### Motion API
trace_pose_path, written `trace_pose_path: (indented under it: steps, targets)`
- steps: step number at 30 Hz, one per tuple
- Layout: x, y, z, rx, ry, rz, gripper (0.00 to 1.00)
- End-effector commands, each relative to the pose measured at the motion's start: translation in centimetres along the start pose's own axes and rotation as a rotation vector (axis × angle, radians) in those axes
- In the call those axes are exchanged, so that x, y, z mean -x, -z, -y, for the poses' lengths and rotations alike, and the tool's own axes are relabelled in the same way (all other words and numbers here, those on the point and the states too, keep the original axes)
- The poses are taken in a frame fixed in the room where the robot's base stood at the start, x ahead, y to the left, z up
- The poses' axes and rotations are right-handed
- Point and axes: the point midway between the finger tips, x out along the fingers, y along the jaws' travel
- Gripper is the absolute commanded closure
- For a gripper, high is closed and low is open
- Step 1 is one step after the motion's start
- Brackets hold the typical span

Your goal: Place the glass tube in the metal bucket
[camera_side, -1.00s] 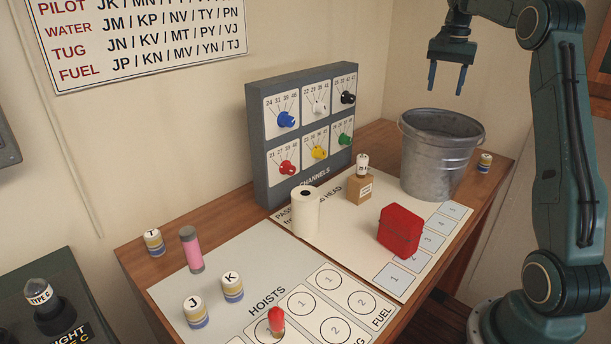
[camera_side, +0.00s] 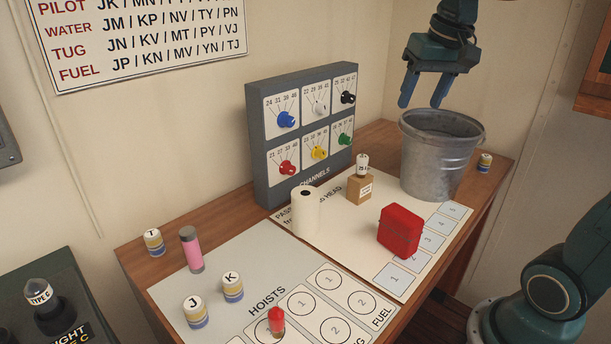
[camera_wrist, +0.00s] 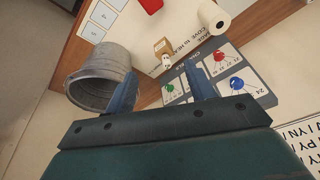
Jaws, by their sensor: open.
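A pink tube (camera_side: 191,249) with grey end caps, which looks like the glass tube, stands upright on the left of the wooden table. The grey metal bucket (camera_side: 440,165) stands upright at the table's far right. It also shows in the wrist view (camera_wrist: 105,64); its inner floor is hidden in the side view. My gripper (camera_side: 422,104) is open and empty, its fingers pointing down near the bucket's rim, far from the tube. It also shows in the wrist view (camera_wrist: 160,82), where I cannot make out the tube.
A grey knob panel (camera_side: 262,150) stands at the back of the table. A white paper roll (camera_side: 305,215), a small cardboard box (camera_side: 359,190) and a red case (camera_side: 400,232) stand between tube and bucket. Labelled cylinders (camera_side: 232,288) stand near the tube.

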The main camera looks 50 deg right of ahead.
Motion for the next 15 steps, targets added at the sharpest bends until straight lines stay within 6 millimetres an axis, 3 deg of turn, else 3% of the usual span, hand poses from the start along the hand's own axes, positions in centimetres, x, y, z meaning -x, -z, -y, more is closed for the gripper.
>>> trace_pose_path:
  steps: [6,15]
  targets:
    - [-0.1,-6.0,1.8,0.171,0.047,-0.057,0.45]
    - [-1.8,-13.7,2.5,0.393,0.111,-0.133,0.45]
